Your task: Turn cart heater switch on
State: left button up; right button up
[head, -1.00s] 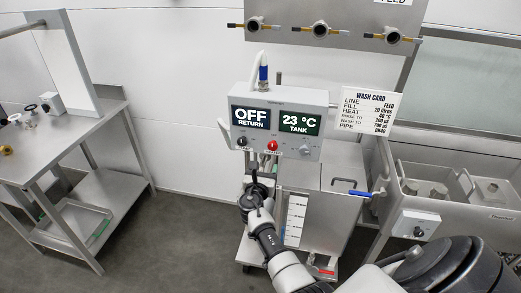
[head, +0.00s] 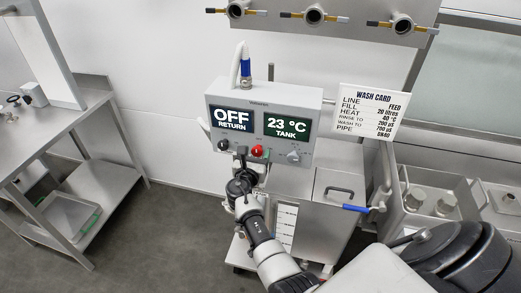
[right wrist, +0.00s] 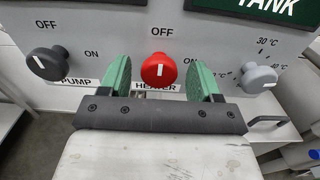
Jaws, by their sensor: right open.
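The cart's grey control box (head: 262,120) shows "OFF RETURN" and "23 °C TANK" on two displays. Its red heater knob (right wrist: 159,70) has a white mark standing upright, toward the OFF label, and a label reading HEATER below. The red knob also shows in the head view (head: 257,151). My right gripper (right wrist: 162,80) is open, its two green-padded fingers on either side of the red knob, with gaps visible. In the head view my right gripper (head: 242,158) is just below the box, partly hidden by its own wrist. My left gripper is not seen.
A black pump knob (right wrist: 48,63) is left of the heater knob and a grey temperature knob (right wrist: 259,78) is right. A wash card (head: 371,108) stands right of the box. A blue-handled valve (head: 356,208) sits lower right. A steel bench (head: 60,130) stands left.

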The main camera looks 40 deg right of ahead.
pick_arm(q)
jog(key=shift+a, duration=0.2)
pick_arm(e)
jog(key=shift+r, duration=0.1)
jog(key=shift+a, duration=0.15)
jog(key=shift+s, duration=0.1)
jog(key=c, duration=0.9)
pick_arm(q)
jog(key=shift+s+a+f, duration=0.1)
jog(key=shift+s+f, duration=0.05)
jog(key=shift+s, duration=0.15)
